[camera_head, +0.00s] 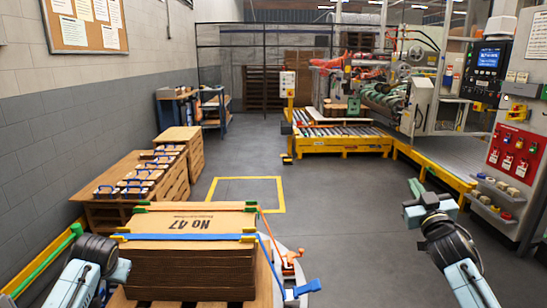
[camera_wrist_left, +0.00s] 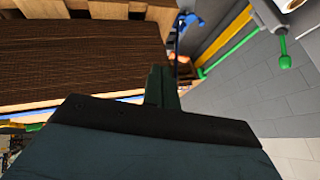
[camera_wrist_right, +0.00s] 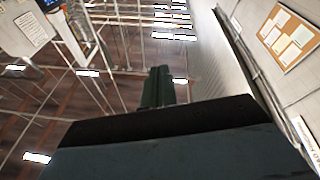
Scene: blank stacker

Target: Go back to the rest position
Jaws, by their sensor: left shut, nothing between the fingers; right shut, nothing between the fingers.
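My right gripper (camera_head: 416,187) is raised over open floor at the right of the head view. Its dark green fingers are together and empty, pointing up at the ceiling in the right wrist view (camera_wrist_right: 157,88). My left gripper (camera_wrist_left: 163,87) shows in the left wrist view with its green fingers together and empty, beside the brown side of a stack of cardboard blanks. In the head view only part of my left arm shows, low at the left; the fingers cannot be made out there.
A strapped stack of blanks marked No 47 (camera_head: 190,270) stands close in front, with blue and orange straps. Wooden crates (camera_head: 180,150) line the left wall. A roller conveyor (camera_head: 340,132) and machine stand behind. A red lockout board (camera_head: 512,150) is at right. The middle floor is clear.

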